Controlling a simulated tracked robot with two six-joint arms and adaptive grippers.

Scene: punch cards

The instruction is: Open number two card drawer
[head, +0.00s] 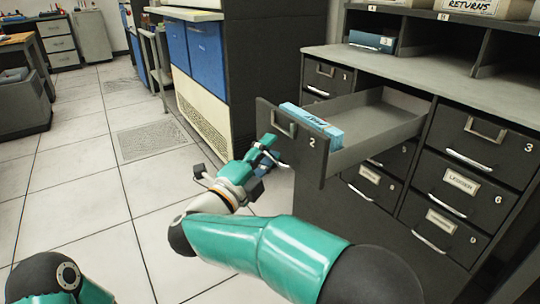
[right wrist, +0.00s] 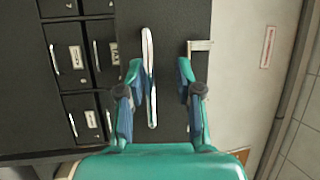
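The number two card drawer (head: 305,150) is pulled far out of the dark cabinet in the head view. Its front bears a "2" and an empty label frame, and its tray looks mostly bare. My right gripper (head: 262,155) is at the lower part of the drawer front. In the right wrist view, the pale handle (right wrist: 150,75) lies between the spread fingers of my right gripper (right wrist: 160,75), close to the left finger. Contact is unclear. My left gripper is out of the picture.
Other drawers, such as number 3 (head: 480,140) and number 6 (head: 466,190), look shut. Shelves above the cabinet hold a "RETURNS" box (head: 480,8) and a blue binder (head: 372,41). A blue-panelled machine (head: 205,60) stands left of the cabinet. The tiled floor (head: 80,190) is clear at left.

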